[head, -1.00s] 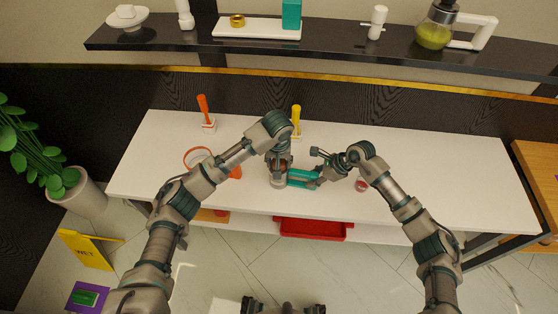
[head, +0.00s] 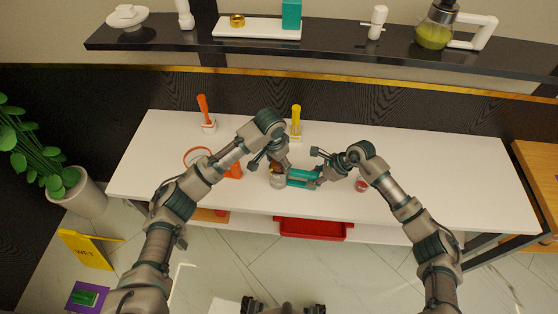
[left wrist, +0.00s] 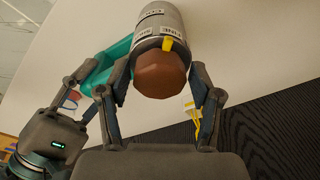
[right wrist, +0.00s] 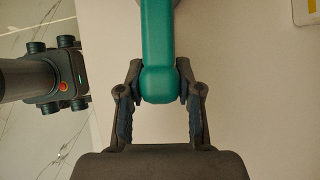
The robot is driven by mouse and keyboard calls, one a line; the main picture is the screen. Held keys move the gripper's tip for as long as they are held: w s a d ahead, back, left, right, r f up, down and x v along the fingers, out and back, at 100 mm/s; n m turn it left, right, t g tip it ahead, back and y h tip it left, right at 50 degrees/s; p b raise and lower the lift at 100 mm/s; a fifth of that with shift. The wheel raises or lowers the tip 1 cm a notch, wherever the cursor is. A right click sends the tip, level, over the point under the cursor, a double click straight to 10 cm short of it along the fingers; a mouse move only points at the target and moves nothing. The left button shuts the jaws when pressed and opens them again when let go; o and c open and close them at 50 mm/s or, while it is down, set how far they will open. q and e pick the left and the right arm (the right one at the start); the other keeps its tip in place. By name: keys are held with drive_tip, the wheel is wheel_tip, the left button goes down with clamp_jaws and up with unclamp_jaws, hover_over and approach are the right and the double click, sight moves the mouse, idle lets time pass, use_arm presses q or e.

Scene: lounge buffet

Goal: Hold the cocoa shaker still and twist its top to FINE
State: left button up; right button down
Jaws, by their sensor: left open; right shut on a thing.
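The cocoa shaker (head: 278,181) stands on the white counter, with a grey body, a teal handle and a brown top. In the left wrist view its brown faceted top (left wrist: 161,76) faces me. A yellow tab (left wrist: 167,43) lies at the top's edge, close to body lettering that seems to read FINE. My left gripper (left wrist: 158,80) is open, with its fingers on both sides of the brown top; contact is unclear. My right gripper (right wrist: 159,85) is shut on the teal handle (right wrist: 158,45), also seen in the head view (head: 300,178).
An orange-handled tool (head: 204,112) and a yellow-handled one (head: 296,122) stand at the back of the counter (head: 420,170). A small red-and-white item (head: 361,185) sits beside my right arm. A red tray (head: 314,229) lies below. The counter's right side is clear.

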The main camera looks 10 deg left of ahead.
drive_tip(key=shift+d+f, duration=0.15)
drive_tip(key=shift+f, duration=0.15)
use_arm(q)
drive_tip(key=shift+r, duration=3.5)
drive_tip(key=shift+w+f, duration=0.1)
use_arm(e)
drive_tip(key=c, duration=0.7)
unclamp_jaws()
use_arm(q)
drive_tip(key=shift+w+d, duration=0.1)
drive_tip(key=shift+d, duration=0.05)
use_arm(e)
drive_tip(key=shift+w, duration=0.15)
drive_tip(key=shift+r, duration=0.15)
